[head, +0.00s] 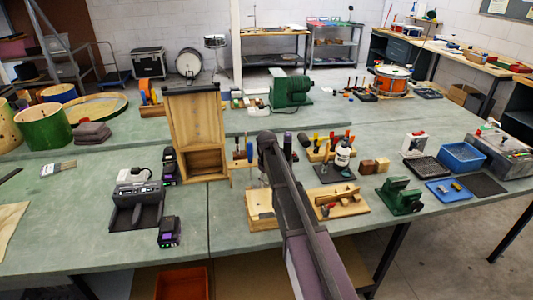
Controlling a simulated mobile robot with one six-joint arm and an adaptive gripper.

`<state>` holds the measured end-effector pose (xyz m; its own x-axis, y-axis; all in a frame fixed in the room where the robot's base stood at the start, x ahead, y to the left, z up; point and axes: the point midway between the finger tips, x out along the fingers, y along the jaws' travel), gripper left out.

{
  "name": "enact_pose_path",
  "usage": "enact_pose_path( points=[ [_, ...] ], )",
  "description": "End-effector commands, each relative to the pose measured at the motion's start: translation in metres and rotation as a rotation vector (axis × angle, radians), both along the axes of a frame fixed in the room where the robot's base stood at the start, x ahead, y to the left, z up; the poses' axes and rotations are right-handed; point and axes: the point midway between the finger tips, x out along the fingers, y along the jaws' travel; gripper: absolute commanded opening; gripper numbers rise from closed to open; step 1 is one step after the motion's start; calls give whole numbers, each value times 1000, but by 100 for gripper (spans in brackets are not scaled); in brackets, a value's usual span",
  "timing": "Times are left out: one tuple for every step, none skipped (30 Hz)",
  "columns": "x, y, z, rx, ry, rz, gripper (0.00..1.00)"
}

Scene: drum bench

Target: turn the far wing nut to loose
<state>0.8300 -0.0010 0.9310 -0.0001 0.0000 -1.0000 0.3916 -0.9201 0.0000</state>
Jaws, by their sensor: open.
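I cannot make out the far wing nut in the head view; it is too small or hidden. A light wooden board (261,223) lies on the bench, partly covered by my arm. A second wooden board (350,209) with small wooden and red-tipped parts lies just right of the arm. My arm rises from the bottom edge across these boards, with its dark top joint above them. I cannot make out my gripper or its fingers; the arm hides the area behind it.
A tall wooden box (196,122) stands left of the arm, with a black-and-grey device (137,198) in front. A green vise-like tool (402,196), a blue tray (461,157) and a white bottle (342,153) stand to the right.

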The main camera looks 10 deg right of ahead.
Motion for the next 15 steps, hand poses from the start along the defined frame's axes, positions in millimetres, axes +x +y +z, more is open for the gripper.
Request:
enact_pose_path(
  points=[
    [0, 0, 0, 0, 0, -30, 53],
    [0, 0, 0, 0, 0, -51, 53],
    [0, 0, 0, 0, 0, -79, 53],
    [0, 0, 0, 0, 0, -98, 53],
    [0, 0, 0, 0, 0, -119, 53],
    [0, 0, 0, 0, 0, -146, 53],
    [0, 0, 0, 0, 0, -166, 53],
    [0, 0, 0, 0, 0, -186, 53],
    [0, 0, 0, 0, 0, -213, 53],
    [0, 0, 0, 0, 0, -234, 53],
    [0, 0, 0, 0, 0, -254, 53],
    [0, 0, 0, 0, 0, -281, 53],
    [0, 0, 0, 0, 0, -302, 53],
    [0, 0, 0, 0, 0, -322, 53],
    [0, 0, 0, 0, 0, -349, 53]
  ],
)
